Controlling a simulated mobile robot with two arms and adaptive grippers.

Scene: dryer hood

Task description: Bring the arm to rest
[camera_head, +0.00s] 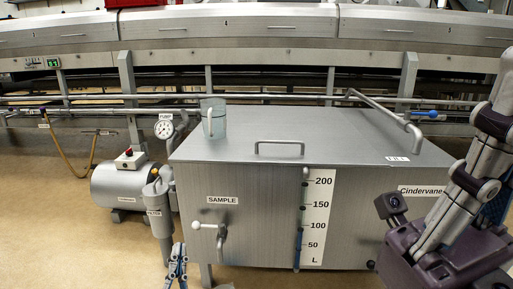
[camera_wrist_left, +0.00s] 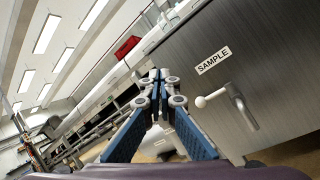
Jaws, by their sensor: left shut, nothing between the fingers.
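My left gripper (camera_head: 177,268) shows small at the bottom of the head view, left of the SAMPLE valve handle (camera_head: 222,235) and apart from it. In the left wrist view its fingers (camera_wrist_left: 157,82) are together at the tips, with nothing between them. The handle with its white knob (camera_wrist_left: 203,101) stands to their right, below the SAMPLE label. My right gripper (camera_head: 500,95) stands large and upright at the right edge of the head view, seen from the side. Its tips are partly cut off, and how far its fingers are apart cannot be made out.
The steel tank (camera_head: 270,190) fills the middle, with a lid handle and level gauge (camera_head: 302,218). A clear beaker (camera_head: 214,118) stands on its back left corner. A filter (camera_head: 158,205), pump (camera_head: 130,183) and pressure gauge (camera_head: 164,128) stand left. The floor at far left is clear.

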